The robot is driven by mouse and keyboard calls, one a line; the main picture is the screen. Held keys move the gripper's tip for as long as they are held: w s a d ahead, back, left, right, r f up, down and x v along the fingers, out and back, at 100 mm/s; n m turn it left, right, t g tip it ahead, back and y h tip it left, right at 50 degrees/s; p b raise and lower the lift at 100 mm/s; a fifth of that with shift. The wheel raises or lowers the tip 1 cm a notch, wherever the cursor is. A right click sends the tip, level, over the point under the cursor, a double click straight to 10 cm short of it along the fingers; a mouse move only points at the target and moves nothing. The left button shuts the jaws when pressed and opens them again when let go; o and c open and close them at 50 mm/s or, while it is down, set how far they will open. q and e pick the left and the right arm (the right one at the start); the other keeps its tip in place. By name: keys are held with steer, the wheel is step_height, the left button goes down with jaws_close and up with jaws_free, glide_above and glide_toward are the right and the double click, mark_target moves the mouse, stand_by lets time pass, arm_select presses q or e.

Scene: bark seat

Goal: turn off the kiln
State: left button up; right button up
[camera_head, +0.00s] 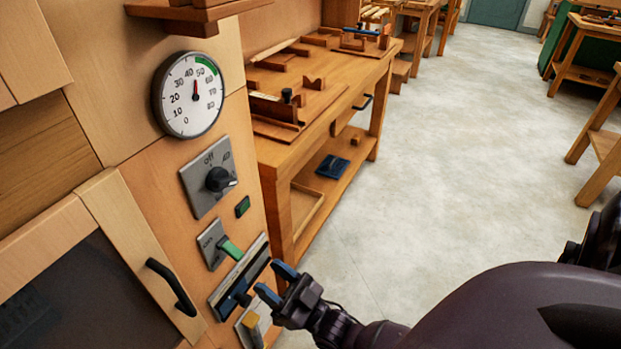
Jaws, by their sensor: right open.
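The kiln front (150,170) is a wooden panel at the left, with a dark-windowed door (70,285) and black handle (172,287). A round gauge (188,94) has its needle near 50. Below it are a grey plate with a black rotary knob (219,179) and an "off" label, a small green piece (243,207), a switch with a green lever (231,248), a dark slider plate (239,278) and a yellow switch (251,321). My right gripper (276,283) is open and empty, its blue fingertips just right of the slider plate; contact is unclear. My left gripper is out of view.
A wooden workbench (330,110) with wooden jigs stands just right of the panel, a blue item (333,167) on its lower shelf. A wooden shelf (190,12) juts out above the gauge. The pale floor (460,150) is clear between the benches.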

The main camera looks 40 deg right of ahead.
arm_select(q)
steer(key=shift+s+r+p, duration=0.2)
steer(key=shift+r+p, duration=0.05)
steer(key=shift+p, duration=0.1)
arm_select(e)
steer(key=s+d, duration=0.2)
steer(key=s, duration=0.5)
steer(key=shift+s+d, duration=0.25)
steer(key=shift+d, duration=0.1)
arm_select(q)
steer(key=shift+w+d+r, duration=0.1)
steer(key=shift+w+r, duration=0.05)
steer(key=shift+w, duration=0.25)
